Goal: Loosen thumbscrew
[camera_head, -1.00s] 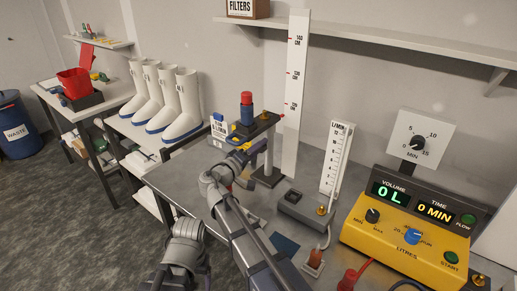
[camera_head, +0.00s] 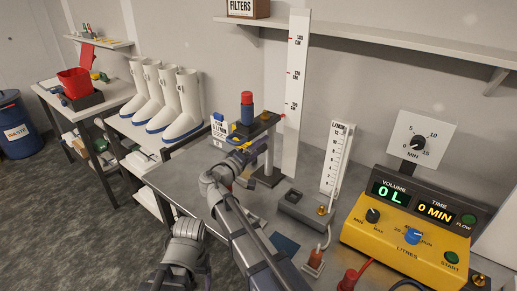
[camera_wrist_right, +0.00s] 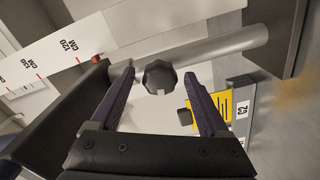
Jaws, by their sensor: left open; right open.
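The thumbscrew (camera_wrist_right: 160,77) is a dark lobed knob beside a grey post in the right wrist view. It sits between the tips of my open right gripper (camera_wrist_right: 161,80), with a gap on each side. In the head view my right gripper (camera_head: 250,170) is beside the post of the stand (camera_head: 269,155), and the thumbscrew cannot be made out there. My left gripper (camera_head: 182,272) is open and empty at the lower edge, away from the stand and partly cut off by the frame.
A white height scale (camera_head: 295,95) stands behind the post. A flow meter (camera_head: 337,160) and a yellow control box (camera_head: 410,235) are to the right. White boots (camera_head: 180,110) stand on a rack at left. A shelf (camera_head: 380,40) runs above the bench.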

